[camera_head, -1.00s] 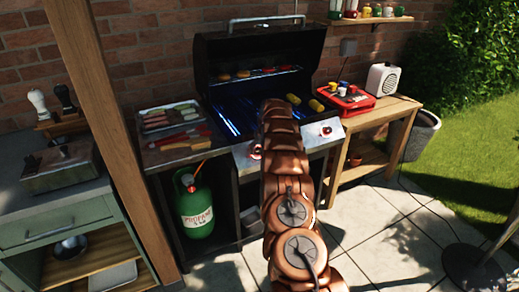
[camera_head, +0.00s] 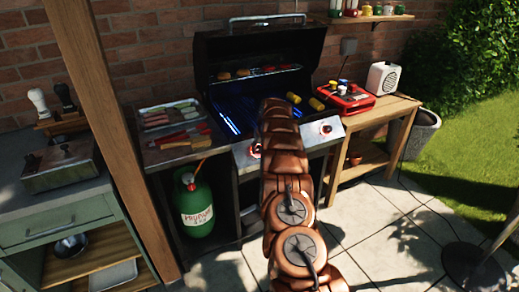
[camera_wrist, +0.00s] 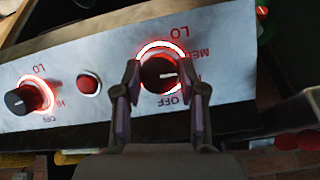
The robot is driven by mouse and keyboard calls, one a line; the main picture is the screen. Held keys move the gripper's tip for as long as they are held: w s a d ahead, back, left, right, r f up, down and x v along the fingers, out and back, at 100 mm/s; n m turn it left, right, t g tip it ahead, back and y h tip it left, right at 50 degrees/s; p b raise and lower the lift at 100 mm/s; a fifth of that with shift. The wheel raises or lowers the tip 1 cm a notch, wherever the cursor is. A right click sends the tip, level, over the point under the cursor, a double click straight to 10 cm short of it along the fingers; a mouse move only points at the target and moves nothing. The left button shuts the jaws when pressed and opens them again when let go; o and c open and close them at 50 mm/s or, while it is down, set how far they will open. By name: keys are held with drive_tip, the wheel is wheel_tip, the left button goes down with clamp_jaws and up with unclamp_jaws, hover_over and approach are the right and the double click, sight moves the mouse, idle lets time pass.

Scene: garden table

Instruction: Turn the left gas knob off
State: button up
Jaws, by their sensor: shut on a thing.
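The left gas knob (camera_wrist: 158,76) is black with a glowing red and white ring, set in the grill's steel panel (camera_wrist: 225,60). The wrist view shows the panel upside down. The knob's white pointer points right in that view, towards the HI mark, with OFF printed below. My gripper (camera_wrist: 165,84) is shut on this knob, one finger on each side. In the head view the left knob (camera_head: 255,150) shows just left of my arm, and my gripper is hidden behind the arm. Blue flames (camera_head: 227,117) show inside the open grill.
The right knob (camera_wrist: 30,97) glows red, with a red button (camera_wrist: 89,84) between the knobs. A green propane bottle (camera_head: 195,205) stands below left.

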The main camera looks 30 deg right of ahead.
drive_tip(key=shift+d+f+m, duration=0.1)
drive_tip(key=shift+f+m, duration=0.05)
drive_tip(key=shift+m, duration=0.15)
drive_tip(key=shift+d+m+y+b, duration=0.1)
drive_tip(key=shift+m+y+b, duration=0.4)
drive_tip(key=shift+m+b, duration=0.3)
drive_tip(key=shift+m+y, duration=0.3)
drive_tip(key=shift+m, duration=0.4)
drive_tip(key=m, duration=0.2)
drive_tip(key=m+t+y, duration=0.1)
drive_tip(key=m, duration=0.1)
drive_tip(key=shift+s+d+m+t+y, duration=0.1)
drive_tip(key=shift+m+t+y, duration=0.2)
drive_tip(key=shift+m, duration=0.1)
drive_tip(key=m+t+y+b, duration=0.1)
drive_tip(key=m, duration=0.3)
drive_tip(key=shift+s+f+b, duration=0.1)
drive_tip(key=shift+f+b, duration=0.05)
drive_tip(key=shift+b, duration=0.2)
drive_tip(key=shift+m+t+b, duration=0.65)
drive_tip(key=shift+m+t, duration=0.15)
drive_tip(key=shift+m, duration=1)
drive_tip(key=o, duration=1.1)
